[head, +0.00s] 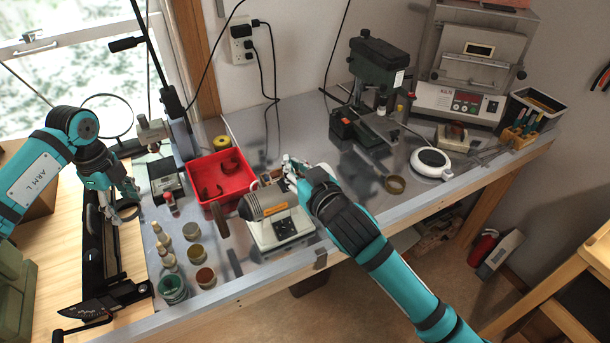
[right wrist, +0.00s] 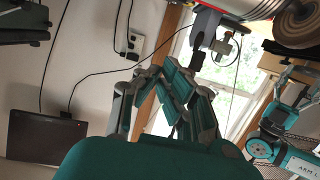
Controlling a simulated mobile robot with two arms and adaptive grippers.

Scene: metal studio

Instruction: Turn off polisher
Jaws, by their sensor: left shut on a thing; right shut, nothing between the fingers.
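The polisher (head: 268,201) is a grey motor on a white base (head: 267,238) near the table's front edge. A brown buffing wheel (head: 219,218) is at its left end. In the right wrist view its wheel (right wrist: 300,22) shows at the top right. My right gripper (head: 291,168) is shut and empty just behind the polisher's right end, whose far side it partly hides. Its closed fingers (right wrist: 178,86) also show in the right wrist view. My left gripper (head: 128,190) is at the left, apart from the polisher, shut on a small ring-like thing (head: 127,211).
A red tray (head: 228,167) stands behind the polisher. Several small jars (head: 196,254) stand left of it. A green drill press (head: 378,62), a white round device (head: 430,162) and a kiln (head: 470,70) are to the right. Cords hang from a wall outlet (head: 241,44).

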